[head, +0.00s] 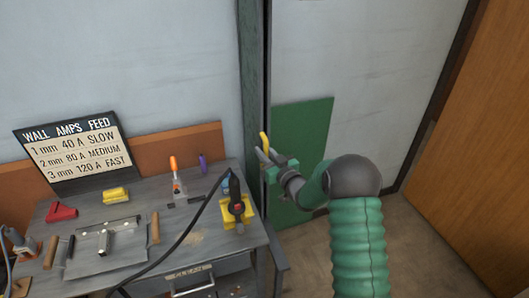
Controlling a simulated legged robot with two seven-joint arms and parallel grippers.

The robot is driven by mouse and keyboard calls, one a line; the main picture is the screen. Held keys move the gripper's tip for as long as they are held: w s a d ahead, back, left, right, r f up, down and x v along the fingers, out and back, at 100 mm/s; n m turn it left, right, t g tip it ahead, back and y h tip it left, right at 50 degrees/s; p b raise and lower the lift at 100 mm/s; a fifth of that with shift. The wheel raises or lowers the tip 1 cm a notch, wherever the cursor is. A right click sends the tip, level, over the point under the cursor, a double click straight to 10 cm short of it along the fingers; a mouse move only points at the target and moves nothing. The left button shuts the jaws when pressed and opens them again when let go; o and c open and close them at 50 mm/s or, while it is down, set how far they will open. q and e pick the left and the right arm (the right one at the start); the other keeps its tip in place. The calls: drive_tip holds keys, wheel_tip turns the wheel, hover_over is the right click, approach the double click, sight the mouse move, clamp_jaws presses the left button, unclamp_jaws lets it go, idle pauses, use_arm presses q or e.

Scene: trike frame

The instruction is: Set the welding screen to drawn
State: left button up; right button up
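The welding screen appears to be the green panel (303,128) standing in front of the grey wall, right of a dark green upright post (252,90). A small yellow handle (264,142) stands upright near the panel's left edge, beside the post. My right gripper (262,163) is at this handle, its fingers just below the visible yellow part. Whether the fingers are closed around the handle is too small to tell. My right forearm hides the panel's lower right part. My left gripper is not in view.
A grey workbench (190,212) fills the lower left, with several tools and a black cable (185,232). A sign (75,150) with wall, amps and feed text stands at its back. A wooden door or panel (465,150) is at right. Bare floor (420,245) shows at lower right.

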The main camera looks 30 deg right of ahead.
drive_tip(key=shift+s+d, duration=0.2)
drive_tip(key=shift+d, duration=0.2)
clamp_jaws()
drive_tip(key=shift+a, duration=0.4)
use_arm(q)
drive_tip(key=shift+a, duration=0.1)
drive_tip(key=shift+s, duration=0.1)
use_arm(e)
drive_tip(key=shift+s+d, duration=0.1)
drive_tip(key=shift+d, duration=0.1)
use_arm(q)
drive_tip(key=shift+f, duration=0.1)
use_arm(e)
drive_tip(key=shift+f, duration=0.15)
